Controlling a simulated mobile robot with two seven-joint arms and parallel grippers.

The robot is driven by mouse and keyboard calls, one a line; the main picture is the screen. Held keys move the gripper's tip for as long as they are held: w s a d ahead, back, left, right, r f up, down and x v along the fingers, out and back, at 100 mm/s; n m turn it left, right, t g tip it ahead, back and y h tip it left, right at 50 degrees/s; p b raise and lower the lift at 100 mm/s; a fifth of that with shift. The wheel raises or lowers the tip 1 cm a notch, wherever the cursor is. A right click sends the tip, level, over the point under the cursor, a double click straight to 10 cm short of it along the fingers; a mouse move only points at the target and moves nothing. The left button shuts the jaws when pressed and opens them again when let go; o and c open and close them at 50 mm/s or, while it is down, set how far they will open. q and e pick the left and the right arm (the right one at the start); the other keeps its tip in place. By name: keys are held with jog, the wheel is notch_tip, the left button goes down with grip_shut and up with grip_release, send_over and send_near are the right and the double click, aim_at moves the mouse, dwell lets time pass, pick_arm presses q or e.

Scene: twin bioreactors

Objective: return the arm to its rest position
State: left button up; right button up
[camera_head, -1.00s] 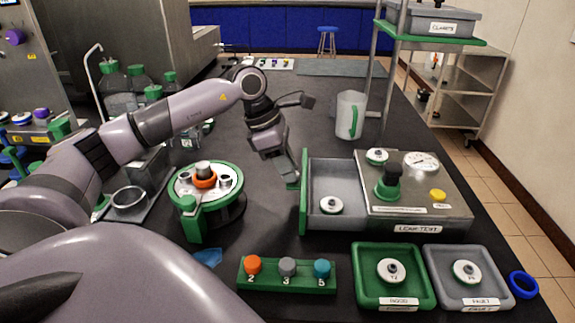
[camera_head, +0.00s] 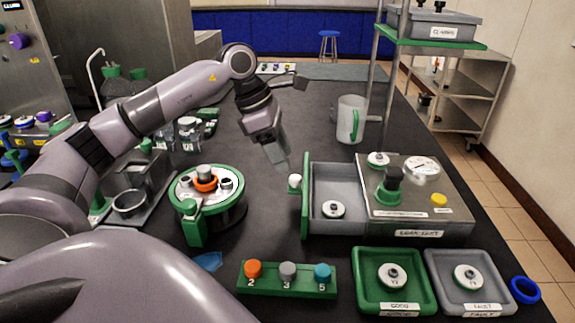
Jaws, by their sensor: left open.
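My left arm (camera_head: 165,105) reaches in from the left over the bench and bends down at its wrist. My left gripper (camera_head: 281,166) is open, points down, and appears empty. It is just behind and left of a small white knob (camera_head: 294,181) at the green front of the leak test drawer (camera_head: 324,180); a small gap seems to lie between them. The drawer is out, with a round white part (camera_head: 334,209) in it. My right gripper is not in view.
Close by are a carousel with a green rim (camera_head: 240,192), a green block with numbered plugs (camera_head: 262,287), a green tray (camera_head: 374,302), a grey tray (camera_head: 437,299) and a clear jug (camera_head: 350,119). A metal post (camera_head: 372,70) carries a shelf. The bench centre behind the gripper is clear.

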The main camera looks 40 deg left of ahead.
pick_arm(q)
jog(key=shift+v, duration=1.25)
